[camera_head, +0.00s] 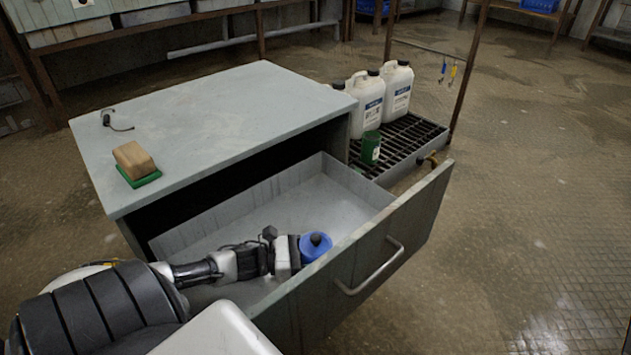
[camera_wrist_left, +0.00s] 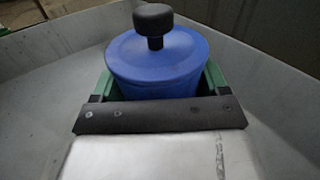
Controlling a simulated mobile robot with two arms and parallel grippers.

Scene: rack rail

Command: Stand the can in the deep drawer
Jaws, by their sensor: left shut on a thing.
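A blue can (camera_head: 316,246) with a black knob on its lid is at the front right part of the open deep drawer (camera_head: 338,177). My left gripper (camera_head: 298,250) reaches into the drawer from the left and is shut on the can. In the left wrist view the can (camera_wrist_left: 158,62) is upright between the green fingers of my left gripper (camera_wrist_left: 157,85). The can's base is hidden, so I cannot tell whether it touches the drawer floor. My right gripper is not in view.
The cabinet top (camera_head: 220,115) holds a sponge-like block (camera_head: 134,160) on a green pad. White jugs (camera_head: 366,101) and a green cup (camera_head: 371,147) stand on a black grate (camera_head: 415,140) at the right. The drawer's front panel with a handle (camera_head: 370,272) stands close beside the can.

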